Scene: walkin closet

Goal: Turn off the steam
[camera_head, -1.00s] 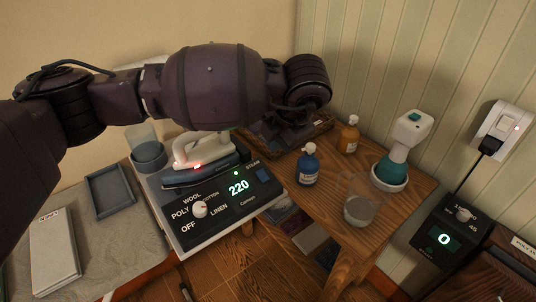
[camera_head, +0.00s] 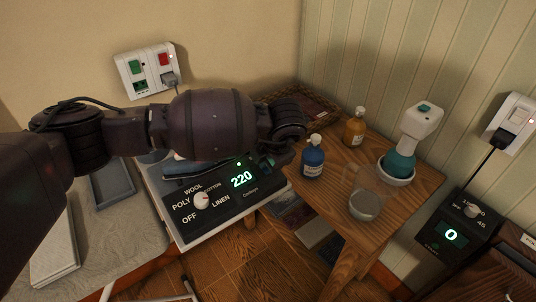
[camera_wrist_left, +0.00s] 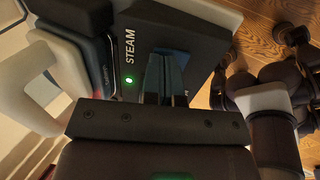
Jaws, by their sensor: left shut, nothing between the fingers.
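The ironing station's black control panel (camera_head: 222,206) shows a green 220 display and a white dial (camera_head: 201,201) among fabric labels. In the left wrist view, the STEAM label (camera_wrist_left: 130,45) has a lit green light (camera_wrist_left: 129,80) beside it. My left gripper (camera_head: 270,161) is at the panel's upper right corner and hides the steam area from the head. Its fingers (camera_wrist_left: 165,75) are shut and empty, over the panel just beside the STEAM label. They hide whatever control lies under them, and contact cannot be told.
The iron (camera_wrist_left: 55,80) rests beside the panel, mostly behind my arm in the head view. A blue bottle (camera_head: 313,157), orange bottle (camera_head: 354,127), glass jug (camera_head: 364,204) and teal-white sprayer (camera_head: 404,145) stand on the wooden table. A wall switch plate (camera_head: 150,70) is behind.

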